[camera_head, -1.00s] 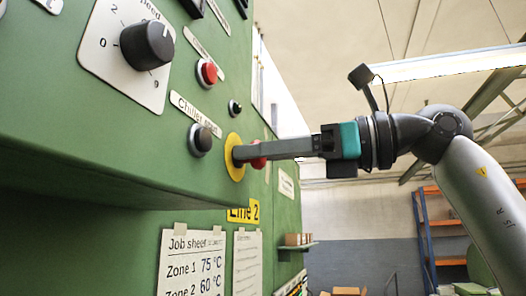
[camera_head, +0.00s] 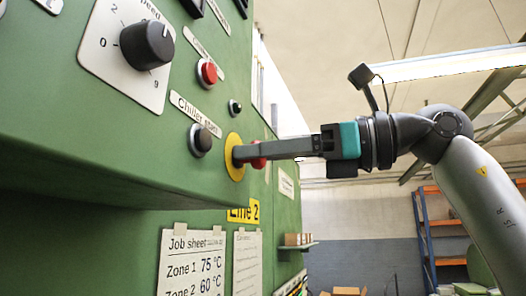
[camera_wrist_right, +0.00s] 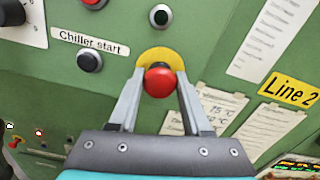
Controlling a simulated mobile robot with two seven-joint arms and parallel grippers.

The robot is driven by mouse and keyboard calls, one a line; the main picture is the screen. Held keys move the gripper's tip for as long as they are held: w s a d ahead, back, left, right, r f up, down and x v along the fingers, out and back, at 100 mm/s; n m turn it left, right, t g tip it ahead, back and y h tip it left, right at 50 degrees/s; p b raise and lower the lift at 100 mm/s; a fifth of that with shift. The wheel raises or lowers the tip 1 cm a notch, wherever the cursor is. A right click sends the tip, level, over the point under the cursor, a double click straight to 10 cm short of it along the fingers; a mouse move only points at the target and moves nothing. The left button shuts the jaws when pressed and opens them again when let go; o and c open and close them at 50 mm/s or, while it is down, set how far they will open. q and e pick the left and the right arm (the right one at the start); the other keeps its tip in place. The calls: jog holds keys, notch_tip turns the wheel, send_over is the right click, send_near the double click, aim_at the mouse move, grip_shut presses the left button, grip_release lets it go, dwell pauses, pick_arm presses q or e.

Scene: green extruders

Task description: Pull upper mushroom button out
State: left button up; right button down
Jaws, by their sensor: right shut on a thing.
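The red mushroom button (camera_wrist_right: 159,80) stands on a yellow round plate (camera_wrist_right: 160,57) on the green machine panel. In the head view the red button (camera_head: 258,161) shows partly behind the gripper fingers, in front of its yellow plate (camera_head: 235,170). My right gripper (camera_head: 240,153) reaches in from the right. In the right wrist view its two fingers (camera_wrist_right: 159,77) lie on either side of the red head, shut on it. My left gripper is in neither view.
Near the button are a black "Chiller start" button (camera_head: 201,139), a small dark green button (camera_head: 235,107), a flat red button (camera_head: 207,72) and a black speed knob (camera_head: 147,44). Job sheets (camera_head: 190,262) hang below the overhanging panel. Open room lies to the right.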

jog(key=shift+s+d, duration=0.15)
jog(key=shift+d, duration=0.3)
jog(key=c, duration=0.8)
grip_release()
jog(key=o, duration=0.4)
jog(key=shift+d, duration=0.2)
jog(key=shift+c, duration=0.2)
jog(key=shift+o, duration=0.6)
jog(key=shift+a, duration=0.2)
jog(key=shift+d, duration=0.1)
jog(key=b+v, duration=0.2)
jog(key=v, duration=1.3)
jog(key=shift+b, duration=0.35)
